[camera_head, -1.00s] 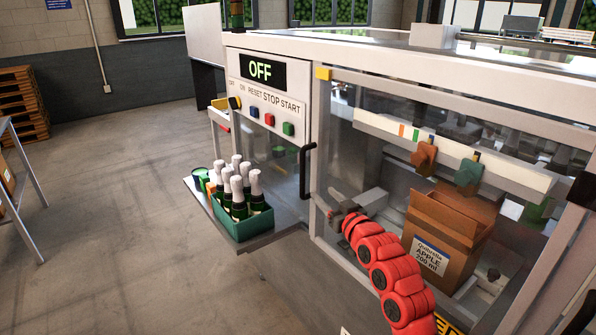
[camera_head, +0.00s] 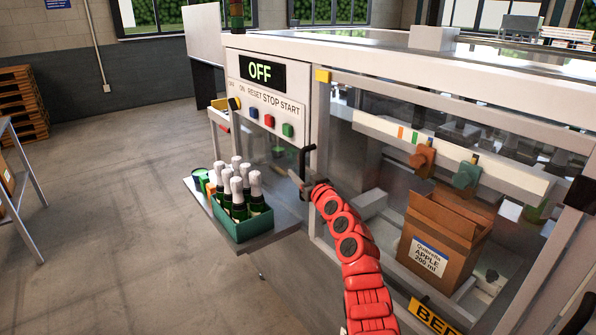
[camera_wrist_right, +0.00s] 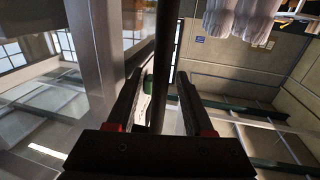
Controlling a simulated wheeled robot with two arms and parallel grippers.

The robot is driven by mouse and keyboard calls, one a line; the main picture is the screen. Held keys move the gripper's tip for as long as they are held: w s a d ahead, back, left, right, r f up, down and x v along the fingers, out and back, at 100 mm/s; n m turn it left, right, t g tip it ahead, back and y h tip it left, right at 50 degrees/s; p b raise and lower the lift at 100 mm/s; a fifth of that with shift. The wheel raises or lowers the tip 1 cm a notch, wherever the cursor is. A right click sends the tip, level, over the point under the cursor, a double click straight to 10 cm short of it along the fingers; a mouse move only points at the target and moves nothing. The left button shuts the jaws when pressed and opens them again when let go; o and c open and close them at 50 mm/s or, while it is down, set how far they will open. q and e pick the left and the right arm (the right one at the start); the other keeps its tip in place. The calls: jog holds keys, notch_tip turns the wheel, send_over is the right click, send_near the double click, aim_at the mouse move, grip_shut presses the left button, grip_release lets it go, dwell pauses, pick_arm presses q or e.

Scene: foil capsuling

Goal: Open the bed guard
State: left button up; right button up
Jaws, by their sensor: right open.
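The bed guard (camera_head: 320,120) is a clear panel in a pale frame on the front of the machine, and it looks closed. Its black upright handle (camera_head: 304,160) is at the frame's left edge. My red right arm reaches up to it, with the right gripper (camera_head: 297,182) at the handle's lower part. In the right wrist view the open gripper (camera_wrist_right: 162,105) has the dark handle bar (camera_wrist_right: 166,60) running between its two fingers. I cannot tell whether a finger touches the bar. My left gripper is not in view.
A green crate (camera_head: 240,230) of foil-topped bottles stands on a shelf left of the handle. A control panel reads OFF (camera_head: 262,72) above. Behind the guard is a cardboard box (camera_head: 440,240). A yellow sign (camera_head: 432,316) is at the bottom.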

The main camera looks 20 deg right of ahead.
jog(key=shift+w+a+b, duration=0.15)
jog(key=shift+w+b, duration=0.15)
jog(key=shift+w, duration=1)
grip_shut()
dwell(0.6)
